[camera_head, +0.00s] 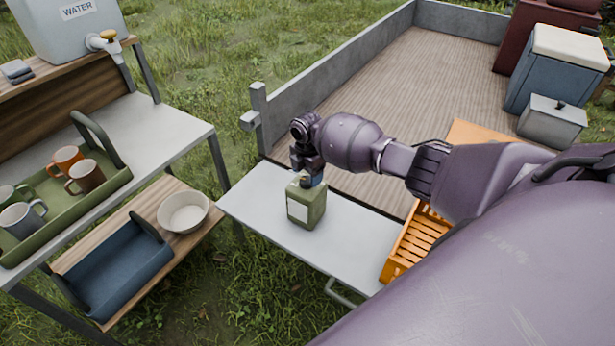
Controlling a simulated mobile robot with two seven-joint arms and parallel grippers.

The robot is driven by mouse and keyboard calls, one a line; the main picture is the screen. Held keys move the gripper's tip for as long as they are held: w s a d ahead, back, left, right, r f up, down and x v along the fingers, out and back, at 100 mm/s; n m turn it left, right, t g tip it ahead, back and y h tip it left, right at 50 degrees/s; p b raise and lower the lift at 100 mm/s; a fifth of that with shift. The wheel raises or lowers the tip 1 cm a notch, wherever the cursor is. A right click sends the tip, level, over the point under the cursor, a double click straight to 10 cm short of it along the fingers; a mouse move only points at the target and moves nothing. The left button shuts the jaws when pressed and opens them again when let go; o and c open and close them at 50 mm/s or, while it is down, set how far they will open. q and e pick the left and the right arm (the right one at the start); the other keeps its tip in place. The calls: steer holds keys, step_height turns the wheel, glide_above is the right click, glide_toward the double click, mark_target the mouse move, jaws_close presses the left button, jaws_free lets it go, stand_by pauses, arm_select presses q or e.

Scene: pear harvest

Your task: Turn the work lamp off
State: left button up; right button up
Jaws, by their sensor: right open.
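A small olive-green box with a pale front panel, which looks like the work lamp (306,206), stands upright on the grey side table (262,208). I cannot tell whether its panel is lit. My right arm reaches in from the right, and my right gripper (312,181) points down at the top of the lamp. The gripper is open, with its fingers at or just above the lamp's top. The wrist and fingers hide part of the top, and no switch can be made out. I cannot tell whether the fingers touch it. My left gripper is not in view.
An orange slatted crate (407,247) stands at the table's right end, partly behind my arm. At left, a shelf unit holds a green tray (107,184) of mugs, a white bowl (183,212) and a blue tray (113,262). A wooden trailer bed (400,85) lies behind.

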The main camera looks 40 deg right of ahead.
mark_target(308, 179)
step_height(308, 179, up, 7)
steer(key=shift+r+p, duration=0.15)
steer(key=shift+p, duration=0.2)
steer(key=shift+r, duration=0.6)
